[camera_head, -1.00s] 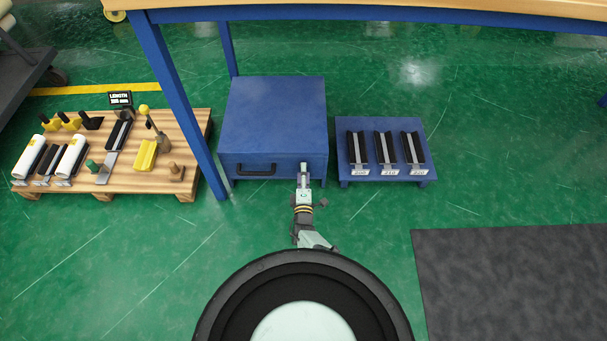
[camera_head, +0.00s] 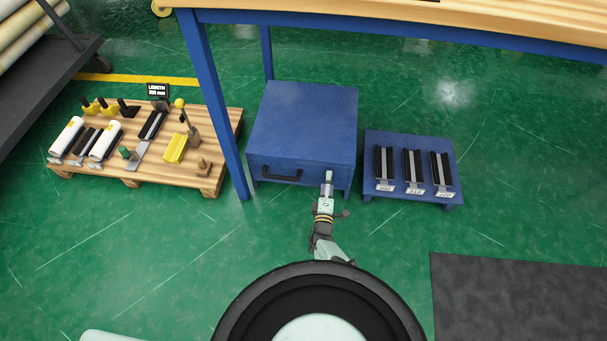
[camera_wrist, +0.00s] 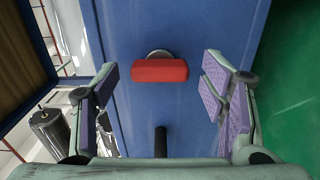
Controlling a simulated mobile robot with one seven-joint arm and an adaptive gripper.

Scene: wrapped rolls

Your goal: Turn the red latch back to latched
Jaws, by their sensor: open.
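The red latch (camera_wrist: 160,71) shows in the wrist view as a red bar lying crosswise on a round grey mount on the blue face of the cabinet (camera_wrist: 200,20). In the head view the blue cabinet (camera_head: 300,120) stands under the table, and the latch is hidden behind my gripper (camera_head: 328,178). In the wrist view my gripper (camera_wrist: 160,92) is open, with one finger to each side of the latch and apart from it. Nothing is between the pads except the view of the latch beyond.
A black drawer handle (camera_head: 282,176) is left of my gripper; a dark bar end (camera_wrist: 160,142) shows below the latch. A blue stand (camera_head: 412,195) with several black holders is at right. A wooden pallet (camera_head: 205,187) with rolls is at left, beside a blue table leg (camera_head: 212,105).

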